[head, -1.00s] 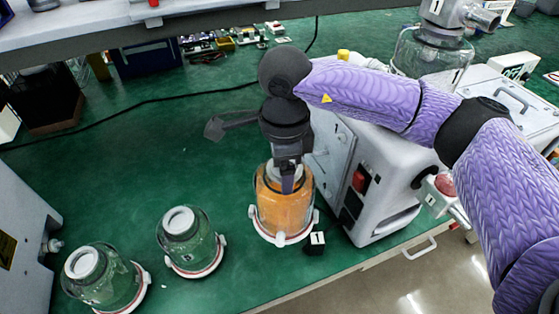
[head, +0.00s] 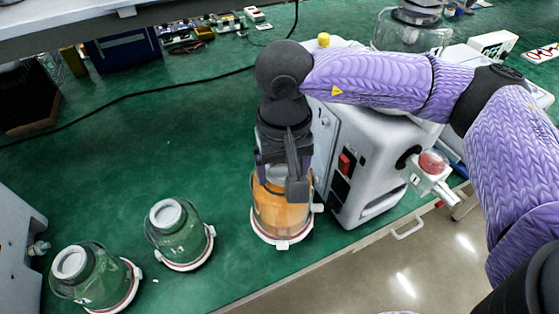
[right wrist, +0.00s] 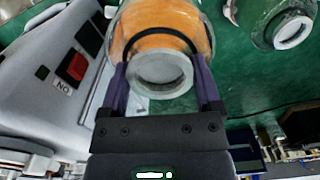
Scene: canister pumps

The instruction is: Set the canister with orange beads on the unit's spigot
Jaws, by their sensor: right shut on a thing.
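The canister with orange beads (head: 281,215) is a clear jar with a white and red base ring, upright in front of the unit. My right gripper (head: 285,180) reaches down from above and is shut on its upper part. In the right wrist view, the fingers of my right gripper (right wrist: 163,92) lie either side of the grey neck of the orange canister (right wrist: 163,25). I cannot tell whether its base touches the table. The white unit (head: 380,150) stands just right of it. A spigot with a red knob (head: 432,165) sticks out from the unit's right side. My left gripper is out of view.
Two green-tinted canisters (head: 178,235) (head: 93,275) stand at the lower left. A grey unit (head: 15,235) with a small spigot is at the left edge. A black cable (head: 130,97) crosses the green table. The table's front edge is close to the orange canister.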

